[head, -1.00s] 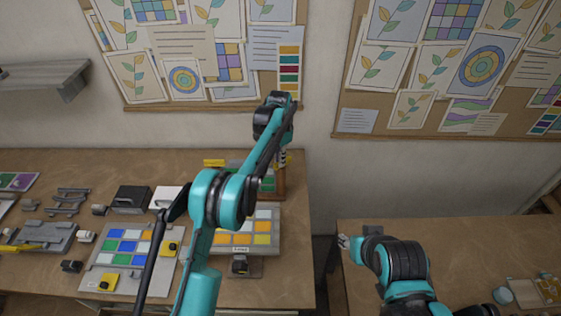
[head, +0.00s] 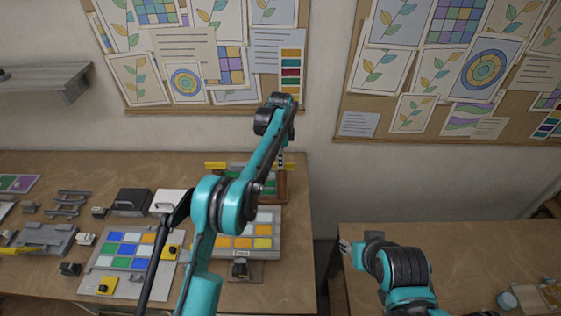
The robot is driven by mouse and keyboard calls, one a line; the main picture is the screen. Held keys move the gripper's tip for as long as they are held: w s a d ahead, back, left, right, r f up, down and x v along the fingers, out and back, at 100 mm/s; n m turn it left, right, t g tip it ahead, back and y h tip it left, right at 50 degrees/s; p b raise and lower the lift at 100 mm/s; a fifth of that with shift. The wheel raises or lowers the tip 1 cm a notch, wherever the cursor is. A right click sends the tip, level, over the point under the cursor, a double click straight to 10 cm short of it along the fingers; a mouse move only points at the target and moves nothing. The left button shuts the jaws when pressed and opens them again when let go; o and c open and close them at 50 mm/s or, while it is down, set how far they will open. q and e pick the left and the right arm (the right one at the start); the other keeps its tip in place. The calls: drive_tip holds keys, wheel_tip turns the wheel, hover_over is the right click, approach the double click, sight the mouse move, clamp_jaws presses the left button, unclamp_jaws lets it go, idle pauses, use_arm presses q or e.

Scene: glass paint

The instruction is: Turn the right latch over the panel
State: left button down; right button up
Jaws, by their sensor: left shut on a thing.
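The panel (head: 268,188) shows green panes in a brown wooden frame (head: 282,190) at the back of the left bench. My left arm hides much of it. A yellow left latch (head: 215,165) shows at the frame's top left. A small yellow piece, apparently the right latch (head: 290,167), shows at the top right beside my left gripper (head: 281,160). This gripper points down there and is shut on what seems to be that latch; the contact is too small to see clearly. My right gripper (head: 345,246) is over the left edge of the right bench, away from the panel; its opening is unclear.
A tray of orange and yellow tiles (head: 262,215) lies in front of the frame. A board of coloured tiles (head: 90,285) with yellow-topped pieces lies left of it. Grey tools and blocks fill the left bench (head: 285,290). A gap separates it from the right bench (head: 450,232).

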idle(0.4)
use_arm(q)
drive_tip(key=c, duration=1.6)
unclamp_jaws()
wheel_tip(320, 180, up, 12)
